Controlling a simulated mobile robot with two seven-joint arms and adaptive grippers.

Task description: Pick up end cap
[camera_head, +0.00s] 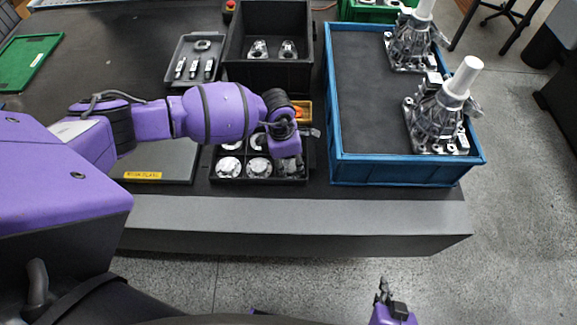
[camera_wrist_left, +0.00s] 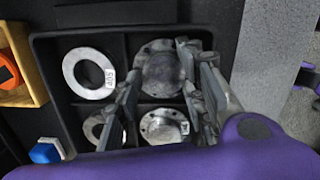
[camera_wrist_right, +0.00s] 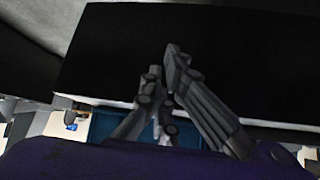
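A black divided tray (camera_head: 262,181) on the bench holds several round metal parts. In the left wrist view, a round flanged cap (camera_wrist_left: 160,72) lies in one compartment between my left gripper's fingers. Another flanged cap with a raised hub (camera_wrist_left: 163,127) lies in the compartment nearer the wrist. A flat ring (camera_wrist_left: 89,72) lies to the left. I cannot tell for sure which part is the end cap. My left gripper (camera_head: 291,165) points down over the tray's right front corner, open and empty. My right gripper (camera_wrist_right: 164,62) is shut and empty, low in front of the bench.
A blue crate (camera_head: 400,172) with metal housings stands close to the right of the tray. A black bin (camera_head: 267,72) and a small grey tray (camera_head: 193,75) stand behind. A wooden box with an orange item (camera_wrist_left: 10,72) adjoins the tray. The bench's front edge is bare.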

